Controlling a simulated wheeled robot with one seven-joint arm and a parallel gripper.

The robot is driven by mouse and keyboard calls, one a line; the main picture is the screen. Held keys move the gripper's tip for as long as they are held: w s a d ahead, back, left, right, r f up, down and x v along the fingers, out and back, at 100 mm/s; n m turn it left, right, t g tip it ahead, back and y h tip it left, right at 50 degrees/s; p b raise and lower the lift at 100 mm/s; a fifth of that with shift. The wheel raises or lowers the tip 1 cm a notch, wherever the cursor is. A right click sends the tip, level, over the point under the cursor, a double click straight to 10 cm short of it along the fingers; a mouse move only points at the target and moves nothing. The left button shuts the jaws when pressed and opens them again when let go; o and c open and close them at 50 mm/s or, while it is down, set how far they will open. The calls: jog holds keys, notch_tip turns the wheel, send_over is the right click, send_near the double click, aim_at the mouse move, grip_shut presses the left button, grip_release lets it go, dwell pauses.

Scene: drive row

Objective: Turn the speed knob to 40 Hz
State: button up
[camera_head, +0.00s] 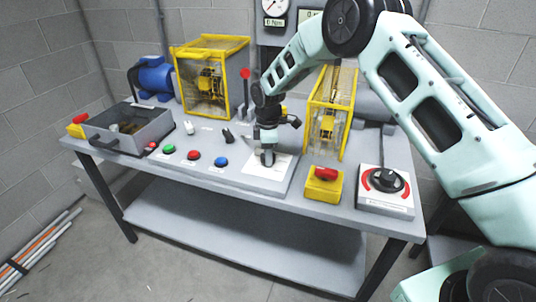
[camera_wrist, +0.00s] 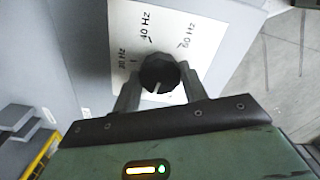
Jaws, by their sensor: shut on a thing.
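The speed knob (camera_wrist: 159,71) is round, black and ridged, on a white scale plate (camera_wrist: 120,85) in the wrist view. Printed marks around it include 40 Hz at the top, one that looks like 30 Hz to its left and one like 60 or 50 Hz to its right. A pale line shows on the knob's near side; I cannot tell whether it is the pointer. My gripper (camera_wrist: 160,86) has one finger on each side of the knob and is shut on it. In the head view my gripper (camera_head: 267,158) points down at the plate (camera_head: 284,166) and hides the knob.
Red (camera_head: 193,155), green (camera_head: 169,149) and blue (camera_head: 221,162) buttons line the bench (camera_head: 130,160) left of my gripper. A yellow box with a red button (camera_head: 323,185) and a rotary switch (camera_head: 384,181) stand right. Yellow-framed guards (camera_head: 209,75) (camera_head: 329,112) stand behind.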

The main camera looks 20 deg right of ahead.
jog(key=m, duration=0.3)
jog(key=shift+m, duration=0.4)
jog(key=m, duration=0.4)
jog(key=shift+m+b, duration=0.3)
jog(key=shift+b, duration=0.1)
jog(key=m, duration=1.3)
jog(key=shift+r+m, duration=0.1)
jog(key=shift+m, duration=0.2)
jog(key=m+p, duration=0.1)
jog(key=m, duration=0.4)
jog(key=shift+m, duration=0.4)
jog(key=o, duration=1)
